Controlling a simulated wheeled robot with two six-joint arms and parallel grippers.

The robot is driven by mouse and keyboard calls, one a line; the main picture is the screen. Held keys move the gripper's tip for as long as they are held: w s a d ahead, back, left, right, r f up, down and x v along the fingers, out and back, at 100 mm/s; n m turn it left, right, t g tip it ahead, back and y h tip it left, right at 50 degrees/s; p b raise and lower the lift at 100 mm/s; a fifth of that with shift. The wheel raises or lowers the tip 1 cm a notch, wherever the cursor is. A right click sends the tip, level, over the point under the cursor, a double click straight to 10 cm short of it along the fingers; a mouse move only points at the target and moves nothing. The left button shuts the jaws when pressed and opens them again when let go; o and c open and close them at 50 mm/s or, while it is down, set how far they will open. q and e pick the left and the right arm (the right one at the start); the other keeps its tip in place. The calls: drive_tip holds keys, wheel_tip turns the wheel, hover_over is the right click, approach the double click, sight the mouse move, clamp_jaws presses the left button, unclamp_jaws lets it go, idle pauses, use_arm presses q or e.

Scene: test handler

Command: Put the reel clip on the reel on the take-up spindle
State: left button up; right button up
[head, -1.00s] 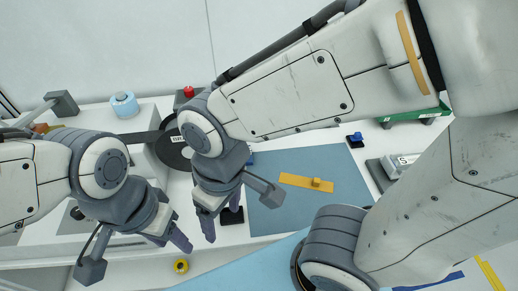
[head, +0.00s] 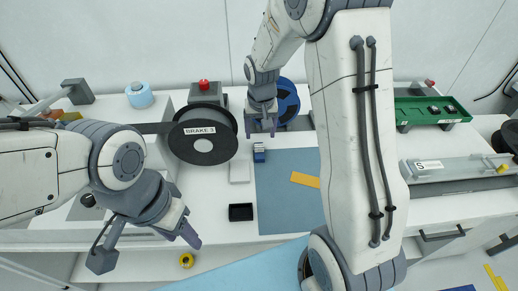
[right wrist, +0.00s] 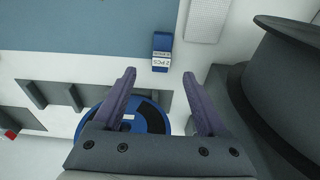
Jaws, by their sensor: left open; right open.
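A small blue block (head: 259,153) with a white label lies beside the blue mat; it also shows in the right wrist view (right wrist: 161,52). I cannot tell whether it is the reel clip. A large dark grey reel (head: 226,123) with a white label sits on the bench; its spindle is hidden. A blue reel (head: 288,103) stands at the back, partly behind my right arm, and shows beyond the fingers in the right wrist view (right wrist: 152,114). My right gripper (head: 262,128) is open and empty above the bench between the two reels. My left gripper (head: 190,228) is open and empty at the front left.
A blue mat (head: 285,210) holds an orange-yellow strip (head: 305,179). A black tray (head: 240,212) and a pale block (head: 240,170) lie near its left edge. A red button (head: 204,86) stands behind the dark reel. A green tray (head: 430,112) is at the right.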

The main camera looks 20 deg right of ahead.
sight(259, 146)
wheel_tip(259, 146, down, 3)
drive_tip(key=shift+w+f, duration=0.1)
drive_tip(key=shift+w, duration=0.05)
drive_tip(key=shift+w+d+f+p, duration=0.1)
drive_tip(key=shift+w+f+p, duration=0.15)
drive_tip(key=shift+f, duration=0.6)
drive_tip(key=shift+w+f+p, duration=0.2)
drive_tip(key=shift+f+p, duration=0.1)
drive_tip(key=shift+f, duration=0.55)
drive_tip(key=shift+w+d+f+p, duration=0.1)
drive_tip(key=shift+w+f+p, duration=0.15)
drive_tip(key=shift+f, duration=0.6)
drive_tip(key=shift+a, duration=0.1)
clamp_jaws()
drive_tip(key=shift+r, duration=0.15)
